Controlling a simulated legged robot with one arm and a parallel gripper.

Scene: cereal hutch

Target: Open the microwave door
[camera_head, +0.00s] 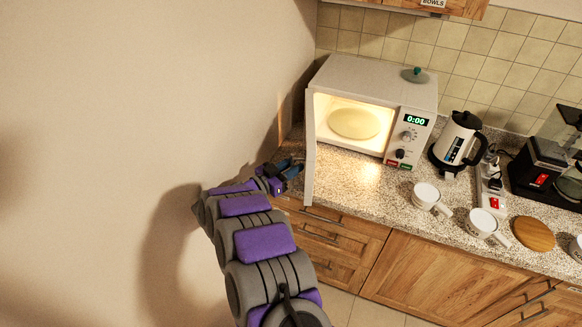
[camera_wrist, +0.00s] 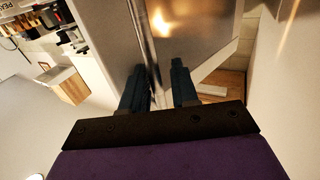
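The white microwave (camera_head: 375,78) stands on the counter by the left wall, lit inside, with a pale round plate (camera_head: 354,123) in it. Its door (camera_head: 310,165) is swung wide open on the left and juts toward the counter's front edge. My gripper (camera_head: 291,169) is just left of the door, on its outer side. In the wrist view, my gripper's two dark fingers (camera_wrist: 160,84) are apart, with nothing clearly held between them. A shiny door panel (camera_wrist: 195,28) and its edge rise just beyond the fingers. I cannot tell whether they touch it.
The wall (camera_head: 150,100) is close on the left of my arm. A kettle (camera_head: 457,140), several white mugs (camera_head: 427,196), a round wooden board (camera_head: 533,233) and a coffee maker (camera_head: 545,170) stand to the right. Bare counter (camera_head: 350,180) lies before the microwave.

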